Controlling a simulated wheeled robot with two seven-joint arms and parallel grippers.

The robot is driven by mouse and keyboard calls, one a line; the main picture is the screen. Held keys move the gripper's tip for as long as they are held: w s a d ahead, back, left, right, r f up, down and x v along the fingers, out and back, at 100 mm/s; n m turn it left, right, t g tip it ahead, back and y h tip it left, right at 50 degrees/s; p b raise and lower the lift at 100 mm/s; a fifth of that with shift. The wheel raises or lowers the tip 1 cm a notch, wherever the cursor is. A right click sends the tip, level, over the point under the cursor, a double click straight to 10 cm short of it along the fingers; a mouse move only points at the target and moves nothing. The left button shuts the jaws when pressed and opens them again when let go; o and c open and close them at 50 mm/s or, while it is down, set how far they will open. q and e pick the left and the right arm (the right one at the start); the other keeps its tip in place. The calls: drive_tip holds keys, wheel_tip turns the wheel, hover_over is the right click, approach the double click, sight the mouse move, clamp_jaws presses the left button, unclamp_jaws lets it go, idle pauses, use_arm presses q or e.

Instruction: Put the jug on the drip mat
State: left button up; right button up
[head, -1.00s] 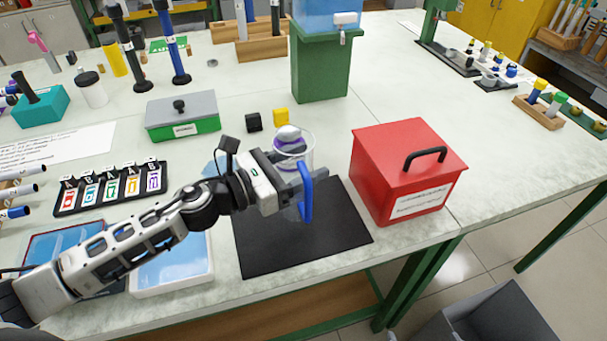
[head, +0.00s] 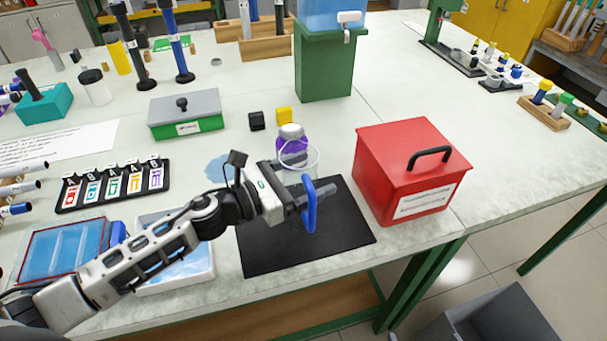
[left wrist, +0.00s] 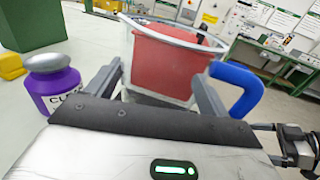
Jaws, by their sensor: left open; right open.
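In the left wrist view the clear jug (left wrist: 165,62) is between the two spread fingers (left wrist: 157,85), with the handle to the right.
A red box (head: 410,170) stands just right of the mat. A purple bottle (head: 292,147) with a grey cap stands close behind the jug. Yellow and black cubes (head: 284,116) lie farther back. A pale tray (head: 178,275) is under my left arm. The mat's front part is clear.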

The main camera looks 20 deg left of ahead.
use_arm(q)
drive_tip(key=shift+r, duration=0.25)
drive_tip(key=b+v, duration=0.3)
drive_tip(key=v, duration=0.9)
use_arm(e)
drive_tip(key=shift+a+f, duration=0.2)
drive_tip(key=shift+f, duration=0.5)
use_arm(q)
drive_tip(key=shift+f, duration=0.1)
